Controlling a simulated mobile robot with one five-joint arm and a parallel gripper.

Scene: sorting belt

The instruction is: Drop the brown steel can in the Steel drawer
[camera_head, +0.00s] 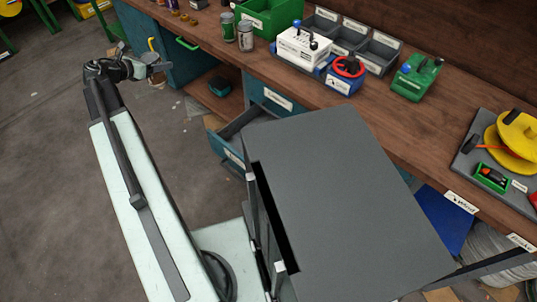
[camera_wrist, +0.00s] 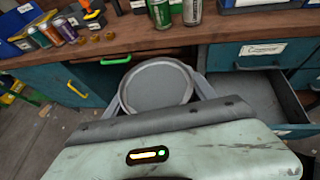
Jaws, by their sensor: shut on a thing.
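My gripper (camera_head: 155,70) is held out in front of the bench in the head view. In the wrist view a round, grey, rimmed can end (camera_wrist: 157,85) fills the space between my fingers, so my gripper is shut on a can. An open grey drawer (camera_head: 228,140) juts from the bench, right of my gripper. It also shows in the wrist view (camera_wrist: 262,92), right of the can. Its front label is too small to read.
An open shelf space (camera_head: 228,98) holds a dark teal item. Two cans (camera_head: 245,36), a green bin (camera_head: 268,14) and a white device (camera_head: 303,45) stand on the bench. Floor left of my arm is clear.

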